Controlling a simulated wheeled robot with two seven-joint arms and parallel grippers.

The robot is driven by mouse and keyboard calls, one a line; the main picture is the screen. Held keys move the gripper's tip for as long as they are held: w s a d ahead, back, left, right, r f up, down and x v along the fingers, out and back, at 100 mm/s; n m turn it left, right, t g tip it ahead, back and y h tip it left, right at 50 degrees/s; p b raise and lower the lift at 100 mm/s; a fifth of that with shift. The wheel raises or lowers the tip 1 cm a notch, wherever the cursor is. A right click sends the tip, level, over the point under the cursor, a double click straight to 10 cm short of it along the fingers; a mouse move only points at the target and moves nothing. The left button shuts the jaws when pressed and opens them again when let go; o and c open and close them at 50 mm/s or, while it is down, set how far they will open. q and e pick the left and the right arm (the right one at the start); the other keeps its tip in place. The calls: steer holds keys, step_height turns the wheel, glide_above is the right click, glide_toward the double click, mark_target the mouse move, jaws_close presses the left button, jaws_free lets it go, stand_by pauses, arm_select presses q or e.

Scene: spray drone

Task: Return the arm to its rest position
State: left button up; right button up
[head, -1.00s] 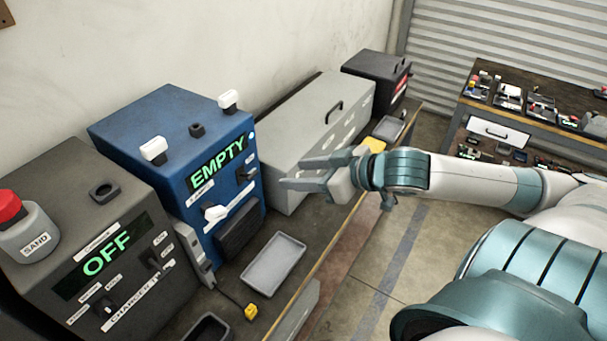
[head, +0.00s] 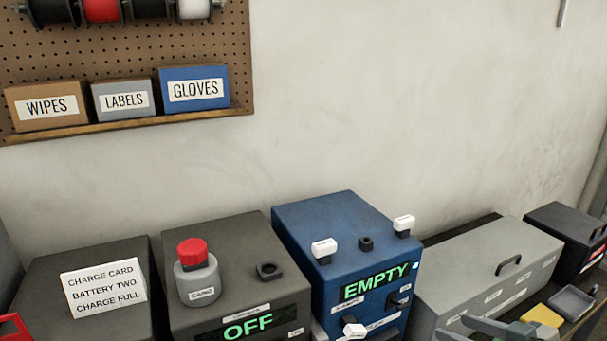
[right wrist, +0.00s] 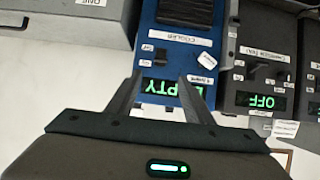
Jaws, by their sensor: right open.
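My right gripper (head: 490,325) shows only in part at the bottom right edge of the head view, in front of the long grey case. In the right wrist view its two fingers (right wrist: 158,90) are spread apart with nothing between them. They point towards the blue machine, whose green display reads EMPTY (right wrist: 172,88); I cannot tell the exact distance. Most of the right arm is outside the head view. My left gripper is not in view.
The blue machine (head: 345,245) stands between the dark charger box (head: 235,260) reading OFF and the grey case (head: 480,272). A yellow item (head: 541,315) and grey tray (head: 572,302) lie at right.

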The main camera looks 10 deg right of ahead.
steer(key=s+a+f+m+g+h, duration=0.1)
steer(key=s+a+f+g+h, duration=0.15)
steer(key=s+f, duration=0.7)
steer(key=s+a+f+m+g+h, duration=0.1)
steer(key=s+a+f+g+h, duration=0.3)
steer(key=f, duration=1)
steer(key=s+a+f+g+y, duration=0.1)
steer(key=s+a+f+y, duration=0.25)
steer(key=s+a, duration=0.4)
steer(key=s+d+f+g+b, duration=0.1)
steer(key=s+f+b, duration=0.15)
steer(key=f, duration=1.45)
steer(key=s+d+f+g+b, duration=0.1)
steer(key=f+b, duration=0.2)
steer(key=f, duration=1.5)
steer(key=s+d+f+b, duration=0.1)
steer(key=s+f+b, duration=0.1)
steer(key=s+f, duration=0.6)
steer(key=s+d+f+g+h+b, duration=0.1)
steer(key=s+f+b, duration=0.1)
steer(key=s+f, duration=0.7)
step_height(320, 180, down, 4)
steer(key=shift+s+d+f+n, duration=0.25)
steer(key=shift+s+d+n, duration=0.05)
steer(key=shift+d, duration=0.1)
